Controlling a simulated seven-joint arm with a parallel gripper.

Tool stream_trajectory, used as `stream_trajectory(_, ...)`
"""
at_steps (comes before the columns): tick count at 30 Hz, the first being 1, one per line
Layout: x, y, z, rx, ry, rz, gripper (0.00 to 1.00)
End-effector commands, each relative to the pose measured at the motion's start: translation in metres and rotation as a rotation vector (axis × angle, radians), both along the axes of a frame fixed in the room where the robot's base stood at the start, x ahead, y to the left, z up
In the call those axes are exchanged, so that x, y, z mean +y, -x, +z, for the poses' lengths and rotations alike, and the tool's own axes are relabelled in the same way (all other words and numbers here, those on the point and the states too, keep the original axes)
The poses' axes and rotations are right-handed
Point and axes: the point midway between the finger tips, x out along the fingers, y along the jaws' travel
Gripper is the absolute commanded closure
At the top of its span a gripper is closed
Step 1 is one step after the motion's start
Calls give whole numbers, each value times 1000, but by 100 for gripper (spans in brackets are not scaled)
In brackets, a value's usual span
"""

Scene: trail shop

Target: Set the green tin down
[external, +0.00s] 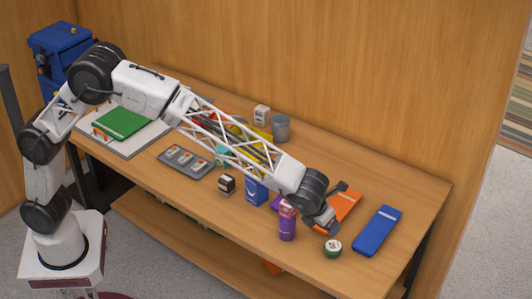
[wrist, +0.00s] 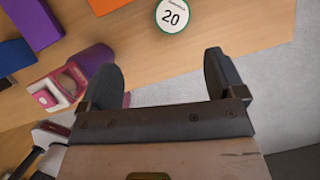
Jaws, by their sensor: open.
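The green tin (external: 333,248) is a small round tin with a white lid, standing on the table near its front edge at the right. In the wrist view the tin (wrist: 173,16) shows its lid with the number 20, beyond the fingertips and roughly between them in the picture. My gripper (external: 328,226) is beside the tin, close to it in the external view. In the wrist view its two fingers (wrist: 165,76) are spread apart with nothing between them, and a gap separates them from the tin.
An orange box (external: 345,205) and a blue box (external: 377,231) lie behind and right of the tin. The table's front edge runs close by. Bare wood (external: 415,190) lies at the right back.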

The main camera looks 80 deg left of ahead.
Motion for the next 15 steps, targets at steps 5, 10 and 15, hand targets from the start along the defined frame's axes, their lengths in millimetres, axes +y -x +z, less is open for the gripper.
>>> stream_trajectory(5,28,26,30,-19,53,135,11)
stream_trajectory(10,61,63,62,-40,123,314,11)
stream_trajectory(15,96,106,90,-60,194,507,11)
